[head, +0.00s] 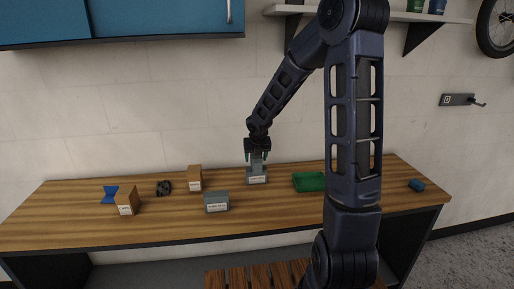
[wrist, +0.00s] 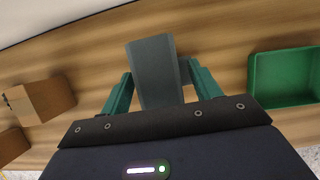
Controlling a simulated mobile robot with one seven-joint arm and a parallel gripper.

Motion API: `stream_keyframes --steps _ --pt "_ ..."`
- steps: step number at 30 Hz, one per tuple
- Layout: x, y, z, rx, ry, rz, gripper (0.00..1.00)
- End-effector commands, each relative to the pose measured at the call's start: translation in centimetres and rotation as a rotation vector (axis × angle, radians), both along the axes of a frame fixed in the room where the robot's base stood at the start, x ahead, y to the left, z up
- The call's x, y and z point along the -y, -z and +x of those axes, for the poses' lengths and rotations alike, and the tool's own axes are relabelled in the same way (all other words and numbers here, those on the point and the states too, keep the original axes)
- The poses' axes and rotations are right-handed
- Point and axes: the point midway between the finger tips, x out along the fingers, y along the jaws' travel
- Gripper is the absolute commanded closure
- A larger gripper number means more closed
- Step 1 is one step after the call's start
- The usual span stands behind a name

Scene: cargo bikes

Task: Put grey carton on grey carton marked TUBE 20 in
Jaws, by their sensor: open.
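My gripper (head: 257,154) points down over the back middle of the bench. Its green fingers are open, one on each side of a narrow grey carton (head: 257,166). In the wrist view that carton (wrist: 153,65) stands between the spread fingers (wrist: 159,72), with a visible gap at least on the left. Beneath it in the head view is a wider grey carton (head: 257,179) with a white label; the narrow one appears to rest on it. Another labelled grey carton (head: 217,203) sits nearer the front, to the left. The small label print is hard to read.
A green tray (head: 309,182) lies just right of the gripper. Brown cartons (head: 194,178) (head: 126,201), a dark chain-like item (head: 163,188) and a blue item (head: 109,194) are on the left. A small blue object (head: 416,185) lies far right on the wooden bench (head: 90,230).

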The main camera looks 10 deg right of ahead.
Motion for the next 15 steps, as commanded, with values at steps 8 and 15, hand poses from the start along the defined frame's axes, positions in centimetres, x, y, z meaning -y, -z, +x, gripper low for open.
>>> stream_keyframes --steps 8,15 --pt "0.1 -4.0 -1.6 0.003 0.003 -0.001 0.37" --pt "0.0 -7.2 -2.9 0.003 0.001 -0.001 0.37"
